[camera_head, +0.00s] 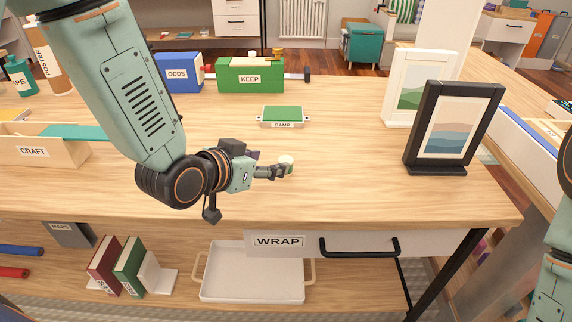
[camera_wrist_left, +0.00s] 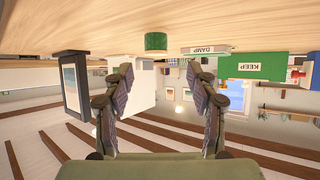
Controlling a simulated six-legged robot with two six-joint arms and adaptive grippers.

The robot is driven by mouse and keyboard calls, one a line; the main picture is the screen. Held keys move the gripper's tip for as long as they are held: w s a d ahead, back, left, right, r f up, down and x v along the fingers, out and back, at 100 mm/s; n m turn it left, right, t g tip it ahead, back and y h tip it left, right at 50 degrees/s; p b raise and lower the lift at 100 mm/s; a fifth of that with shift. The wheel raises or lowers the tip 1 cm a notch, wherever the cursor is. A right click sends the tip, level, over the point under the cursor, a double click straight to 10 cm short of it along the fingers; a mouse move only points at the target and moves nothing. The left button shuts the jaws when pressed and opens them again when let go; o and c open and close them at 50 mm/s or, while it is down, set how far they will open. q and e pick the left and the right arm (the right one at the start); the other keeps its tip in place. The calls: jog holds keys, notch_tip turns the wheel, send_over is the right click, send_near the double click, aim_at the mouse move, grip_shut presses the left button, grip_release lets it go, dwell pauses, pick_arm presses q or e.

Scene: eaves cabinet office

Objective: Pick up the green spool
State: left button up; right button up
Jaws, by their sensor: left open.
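The green spool (camera_head: 287,160) stands on the wooden desk, its pale top showing just past my left fingertips; the fingers partly hide its side in the head view. In the upside-down wrist view the green spool (camera_wrist_left: 156,42) is a small green cylinder ahead, roughly in line with the gap between the fingers. My left gripper (camera_head: 278,171) is open and low over the desk near its front; the wrist view shows its fingers (camera_wrist_left: 161,73) spread with nothing between them. I cannot tell whether a finger touches the spool. My right gripper is out of view.
A green-topped DAMP tray (camera_head: 283,125) lies behind the spool, with the green KEEP box (camera_head: 240,76) farther back. The black picture frame (camera_head: 464,169) and a white frame (camera_head: 400,78) stand at right. The CRAFT box (camera_head: 70,150) is at left. Bare desk lies right of the spool.

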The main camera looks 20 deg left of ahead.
aim_at(282, 161)
pick_arm(q)
jog(key=w+d+f, duration=0.1)
jog(key=w+d+b, duration=0.1)
jog(key=shift+w+f+b, duration=0.3)
jog(key=shift+f, duration=0.1)
jog(key=shift+w+a+f, duration=0.1)
jog(key=shift+w+f, duration=0.4)
jog(key=shift+w, duration=0.3)
jog(key=shift+w+f+b, duration=0.1)
jog(key=shift+w+b, duration=0.1)
jog(key=shift+b, duration=0.1)
jog(key=shift+d+r, duration=0.2)
jog(key=shift+d, duration=0.05)
jog(key=shift+c, duration=0.3)
jog(key=shift+a+f, duration=0.1)
jog(key=shift+a, duration=0.1)
jog(key=c, duration=0.4)
jog(key=shift+d, duration=0.15)
jog(key=c, duration=0.5)
